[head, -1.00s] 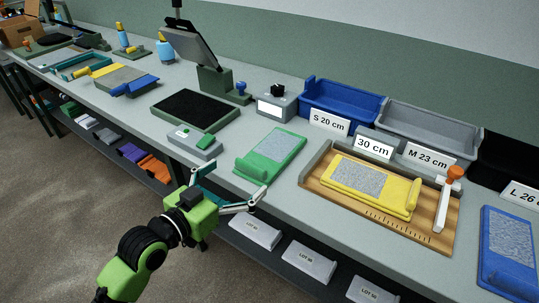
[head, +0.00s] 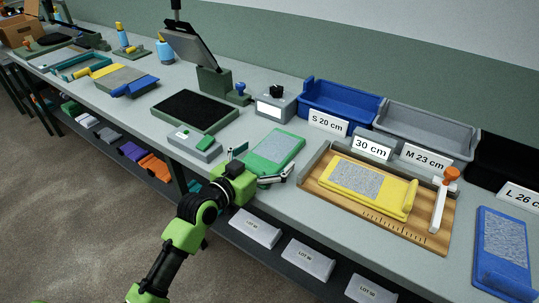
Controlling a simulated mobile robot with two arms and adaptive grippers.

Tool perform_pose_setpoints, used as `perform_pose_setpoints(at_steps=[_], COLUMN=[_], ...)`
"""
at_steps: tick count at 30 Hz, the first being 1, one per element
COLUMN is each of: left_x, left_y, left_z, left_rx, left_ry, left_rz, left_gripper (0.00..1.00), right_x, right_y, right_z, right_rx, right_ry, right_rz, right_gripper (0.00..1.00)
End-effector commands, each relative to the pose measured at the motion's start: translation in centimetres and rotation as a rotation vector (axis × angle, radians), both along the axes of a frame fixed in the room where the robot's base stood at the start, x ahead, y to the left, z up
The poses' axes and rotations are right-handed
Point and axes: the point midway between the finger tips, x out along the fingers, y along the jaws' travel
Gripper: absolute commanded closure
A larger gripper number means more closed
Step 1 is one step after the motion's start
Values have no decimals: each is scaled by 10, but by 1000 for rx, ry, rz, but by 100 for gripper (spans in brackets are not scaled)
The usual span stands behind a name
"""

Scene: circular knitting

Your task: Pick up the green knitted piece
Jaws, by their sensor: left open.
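The gripper body hides part of the near edge. I cannot tell whether the fingers touch the piece. My right gripper is not in view.
Right of the piece is a wooden measuring board (head: 429,232) holding a yellow piece (head: 365,184). A blue piece (head: 504,247) lies farther right. A blue bin (head: 341,106) and a grey bin (head: 428,131) stand behind. A small grey-green device (head: 194,145) stands to the left.

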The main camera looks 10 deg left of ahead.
Motion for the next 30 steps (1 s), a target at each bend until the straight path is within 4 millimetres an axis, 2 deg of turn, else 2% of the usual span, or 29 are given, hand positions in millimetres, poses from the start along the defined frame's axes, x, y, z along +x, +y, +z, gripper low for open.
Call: perform_pose_setpoints(at_steps=[5, 9, 10, 23, 26, 30], left_x=[0, 0, 0, 0, 0, 1], left_y=[0, 0, 0, 1, 1, 1], left_z=[0, 0, -1, 3, 11, 32], left_rx=[0, 0, 0, 1, -1, 1], left_ry=[0, 1, 1, -1, -2, -7], left_rz=[0, 0, 0, 1, 0, 1], left_gripper=[4, 40, 42, 42, 42, 42], right_x=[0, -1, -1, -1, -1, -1], right_y=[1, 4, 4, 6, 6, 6], right_z=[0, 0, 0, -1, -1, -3], right_rx=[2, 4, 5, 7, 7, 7], right_ry=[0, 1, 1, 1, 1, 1], right_rz=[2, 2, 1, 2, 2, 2], right_gripper=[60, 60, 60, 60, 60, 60])
